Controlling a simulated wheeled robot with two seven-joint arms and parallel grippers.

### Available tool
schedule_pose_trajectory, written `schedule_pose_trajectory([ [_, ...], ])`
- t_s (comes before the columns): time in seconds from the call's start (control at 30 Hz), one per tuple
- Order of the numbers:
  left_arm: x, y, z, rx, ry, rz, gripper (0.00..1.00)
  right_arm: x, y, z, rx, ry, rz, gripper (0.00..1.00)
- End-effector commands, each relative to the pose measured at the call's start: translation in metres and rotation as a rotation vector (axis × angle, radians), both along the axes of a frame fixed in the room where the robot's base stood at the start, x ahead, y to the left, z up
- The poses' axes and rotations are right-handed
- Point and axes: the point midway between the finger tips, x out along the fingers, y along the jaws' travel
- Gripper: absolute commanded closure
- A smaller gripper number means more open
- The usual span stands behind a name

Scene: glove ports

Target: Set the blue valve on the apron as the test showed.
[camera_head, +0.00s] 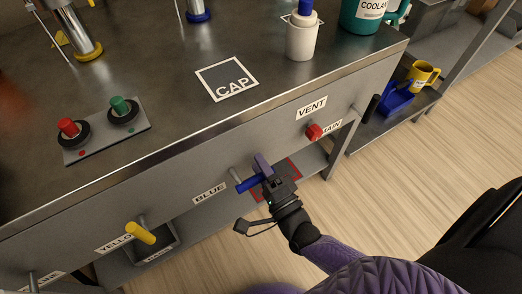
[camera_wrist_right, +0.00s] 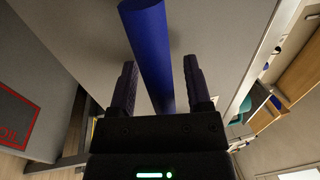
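The blue valve handle (camera_head: 247,184) sticks out from the grey front apron (camera_head: 180,205) beside the label BLUE (camera_head: 209,193). It lies roughly level along the apron. My right gripper (camera_head: 262,168) is at the handle's right end. In the right wrist view, the blue handle (camera_wrist_right: 150,45) runs between the two fingers of my right gripper (camera_wrist_right: 160,90), with a gap visible on both sides, so the gripper looks open around it. The finger hides part of the handle in the head view. My left gripper is not in view.
A red valve knob (camera_head: 314,131) by the VENT label is to the right; a yellow valve handle (camera_head: 140,233) is to the left. Red and green buttons (camera_head: 105,125), a CAP square (camera_head: 227,79) and a white bottle (camera_head: 301,40) are on the bench top. A blue holder (camera_head: 397,99) stands right.

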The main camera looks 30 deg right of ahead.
Motion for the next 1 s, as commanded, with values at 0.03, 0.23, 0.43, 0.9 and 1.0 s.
schedule_pose_trajectory([
  [0.03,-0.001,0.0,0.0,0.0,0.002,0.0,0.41,0.0,0.0,0.0,0.0,-0.001,0.0,0.37],
  [0.23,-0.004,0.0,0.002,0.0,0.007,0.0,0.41,-0.001,0.0,0.001,-0.001,-0.002,0.0,0.37],
  [0.43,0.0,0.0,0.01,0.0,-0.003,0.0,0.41,-0.04,-0.001,-0.006,-0.002,0.002,0.001,0.37],
  [0.9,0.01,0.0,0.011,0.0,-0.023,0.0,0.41,-0.098,-0.003,-0.019,-0.001,-0.002,0.0,0.37],
  [1.0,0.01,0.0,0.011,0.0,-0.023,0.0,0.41,-0.097,-0.003,-0.019,-0.001,-0.002,0.0,0.37],
])
